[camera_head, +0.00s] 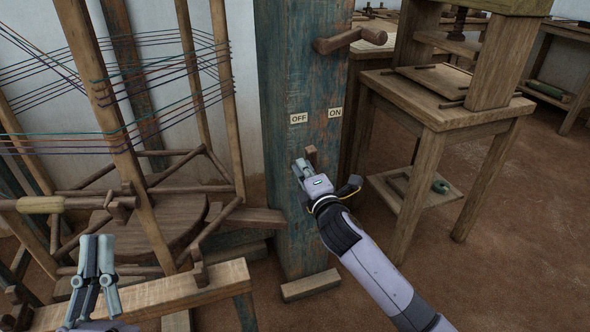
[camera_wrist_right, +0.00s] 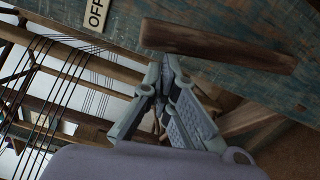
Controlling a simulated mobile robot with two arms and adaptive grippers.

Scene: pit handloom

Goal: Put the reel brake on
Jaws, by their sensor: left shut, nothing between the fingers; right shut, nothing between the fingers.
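A blue, worn post (camera_head: 290,60) stands in the middle of the head view. It carries an OFF label (camera_head: 299,118) and an ON label (camera_head: 335,112) to its right. A short wooden lever (camera_head: 312,152) shows on the post below the labels; it is long and brown in the right wrist view (camera_wrist_right: 220,45). Which label it points to I cannot tell. My right gripper (camera_head: 300,166) is shut and empty, just left of the lever in the head view; whether they touch is unclear. My left gripper (camera_head: 98,242) is shut and empty at the lower left.
The wooden reel frame (camera_head: 120,140) with coloured threads stands left of the post. A wooden handle (camera_head: 350,40) sticks out higher on the post. A wooden table (camera_head: 450,115) stands to the right. A wooden beam (camera_head: 160,295) lies near my left gripper. Open floor shows lower right.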

